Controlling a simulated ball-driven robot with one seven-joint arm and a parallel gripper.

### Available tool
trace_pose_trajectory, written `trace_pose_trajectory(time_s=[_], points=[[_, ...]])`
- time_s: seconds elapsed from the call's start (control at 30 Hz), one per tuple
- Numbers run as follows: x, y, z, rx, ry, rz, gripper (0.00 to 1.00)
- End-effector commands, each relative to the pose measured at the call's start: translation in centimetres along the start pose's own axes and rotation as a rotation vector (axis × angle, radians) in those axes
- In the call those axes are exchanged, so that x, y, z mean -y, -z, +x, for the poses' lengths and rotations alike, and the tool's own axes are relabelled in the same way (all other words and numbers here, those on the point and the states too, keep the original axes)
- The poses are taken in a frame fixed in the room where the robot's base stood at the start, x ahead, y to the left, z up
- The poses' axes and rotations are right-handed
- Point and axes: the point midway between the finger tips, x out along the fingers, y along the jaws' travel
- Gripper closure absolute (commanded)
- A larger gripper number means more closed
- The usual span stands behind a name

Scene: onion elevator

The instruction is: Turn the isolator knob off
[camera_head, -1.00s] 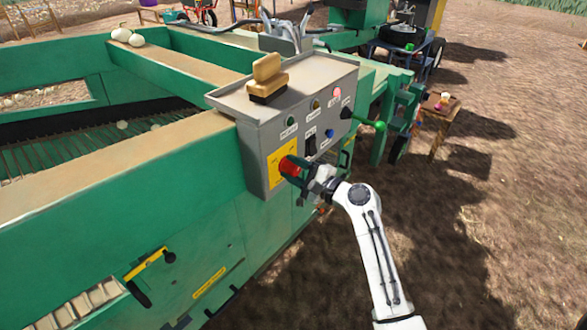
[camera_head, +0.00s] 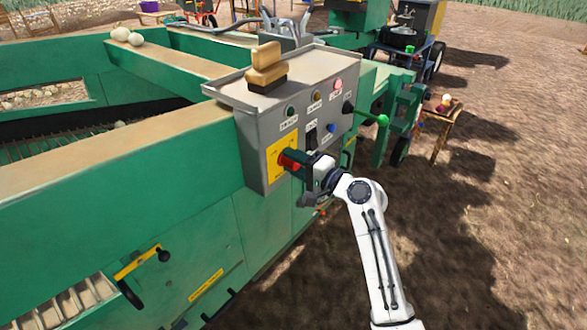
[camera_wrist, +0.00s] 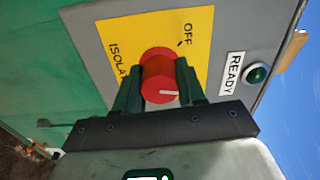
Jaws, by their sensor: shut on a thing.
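The red isolator knob (camera_head: 287,158) sits on a yellow plate (camera_head: 277,171) at the lower left of the grey control box. In the wrist view the round knob (camera_wrist: 159,68) lies between the two dark green fingers of my gripper (camera_wrist: 158,77), which is shut on its sides. A short white mark on the knob lies near its lower edge, about level in the picture. The word OFF (camera_wrist: 187,35) is on the plate above and right of the knob. The label starting ISOLA (camera_wrist: 118,60) is partly hidden by a finger.
The grey control box (camera_head: 250,150) also carries several small knobs and lamps, and a brush (camera_head: 266,66) on its top. A green-tipped lever (camera_head: 382,120) sticks out at its right. The READY label (camera_wrist: 234,73) and green lamp (camera_wrist: 257,73) are right of the knob.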

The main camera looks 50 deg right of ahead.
Motion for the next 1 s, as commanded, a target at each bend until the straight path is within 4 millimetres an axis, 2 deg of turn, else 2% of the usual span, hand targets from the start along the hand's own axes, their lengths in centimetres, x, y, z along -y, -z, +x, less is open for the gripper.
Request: trace_pose_trajectory(time_s=[0.03,0.6,1.0], points=[[-0.48,0.12,-0.03,-0.004,0.0,-0.046,0.91],[-0.28,0.14,-0.03,-0.005,-0.001,-0.587,0.91],[0.01,0.15,-0.04,-0.007,-0.001,-0.88,0.91]])
